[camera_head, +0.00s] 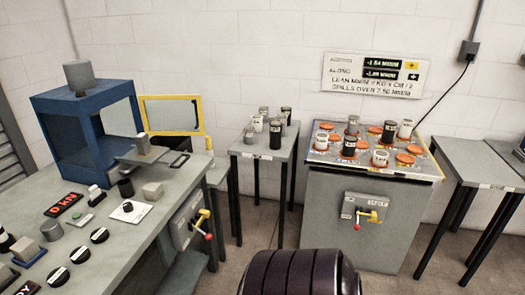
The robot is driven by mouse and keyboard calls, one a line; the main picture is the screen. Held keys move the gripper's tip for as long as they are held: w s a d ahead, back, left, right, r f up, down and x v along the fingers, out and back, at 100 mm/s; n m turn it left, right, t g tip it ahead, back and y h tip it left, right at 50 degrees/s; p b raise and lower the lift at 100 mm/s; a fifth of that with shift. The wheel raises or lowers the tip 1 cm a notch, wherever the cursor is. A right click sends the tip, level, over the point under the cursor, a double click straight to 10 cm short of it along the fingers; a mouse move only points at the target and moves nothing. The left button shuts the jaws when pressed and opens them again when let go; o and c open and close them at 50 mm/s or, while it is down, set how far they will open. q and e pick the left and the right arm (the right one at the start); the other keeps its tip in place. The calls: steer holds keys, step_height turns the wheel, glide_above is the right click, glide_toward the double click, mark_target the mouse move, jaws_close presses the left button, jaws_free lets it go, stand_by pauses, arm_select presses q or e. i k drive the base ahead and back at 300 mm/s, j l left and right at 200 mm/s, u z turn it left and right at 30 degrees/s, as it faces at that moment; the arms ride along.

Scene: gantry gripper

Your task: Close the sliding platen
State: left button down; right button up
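A blue press frame (88,120) stands on the grey bench at the left, with a grey cylinder on its top and clear side panels. A flat grey plate (150,156), which looks like the sliding platen, sticks out from the frame's right side toward the front. A small grey block (142,144) stands on it. A yellow-framed clear panel (171,115) stands open to the right of the frame. Neither of my grippers is in view. A dark ribbed part of my own body shows at the bottom middle.
The bench (150,216) carries knobs, a red "0 KN" display (64,205) and grey blocks. A yellow lever with a red knob (203,222) juts from its front. A small table (262,153) with cylinders and a grey cabinet (348,220) stand rightward. Floor shows between bench and cabinet.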

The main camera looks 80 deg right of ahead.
mark_target(159, 155)
steer(key=z, duration=1.8)
steer(key=i+l+u, duration=0.25)
steer(key=i+l, duration=0.05)
